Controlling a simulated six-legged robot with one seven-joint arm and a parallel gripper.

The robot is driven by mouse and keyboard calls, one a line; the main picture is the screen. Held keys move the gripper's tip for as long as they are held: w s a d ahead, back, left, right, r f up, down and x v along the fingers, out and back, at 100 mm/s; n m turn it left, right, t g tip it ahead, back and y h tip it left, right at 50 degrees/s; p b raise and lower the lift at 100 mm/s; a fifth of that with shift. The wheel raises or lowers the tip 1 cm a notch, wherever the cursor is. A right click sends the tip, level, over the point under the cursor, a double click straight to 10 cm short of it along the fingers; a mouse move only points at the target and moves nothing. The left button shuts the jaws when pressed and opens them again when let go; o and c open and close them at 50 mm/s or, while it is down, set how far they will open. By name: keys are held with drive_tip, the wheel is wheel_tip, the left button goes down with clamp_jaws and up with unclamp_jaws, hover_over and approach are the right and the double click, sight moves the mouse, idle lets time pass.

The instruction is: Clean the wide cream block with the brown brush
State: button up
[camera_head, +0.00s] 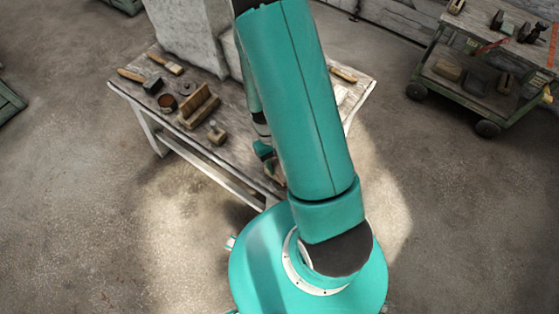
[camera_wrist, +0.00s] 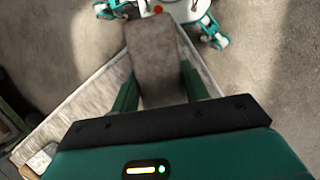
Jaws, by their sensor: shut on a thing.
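My gripper (camera_wrist: 160,88) is shut on a grey-brown oblong thing (camera_wrist: 152,45) in the wrist view, with a teal finger on each side. No bristles show on it, so I cannot tell whether it is the brown brush. In the head view my gripper (camera_head: 268,158) is at the table's front edge, partly hidden by my arm. A pale cream thing (camera_head: 341,94) lies on the right of the table, partly behind my arm. I cannot tell whether it is the wide cream block.
The worn wooden table (camera_head: 233,163) holds a dark-headed brush (camera_head: 132,76), a pale-bristled brush (camera_head: 165,62), a rusty tin (camera_head: 167,102), a stepped wooden piece (camera_head: 198,106) and a small block (camera_head: 217,132). A large grey plaster mass (camera_head: 190,35) stands behind. A green cart (camera_head: 480,75) is at right.

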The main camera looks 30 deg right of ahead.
drive_tip(key=shift+w, duration=1.1)
drive_tip(key=shift+s, duration=2.2)
drive_tip(key=shift+w, duration=2.2)
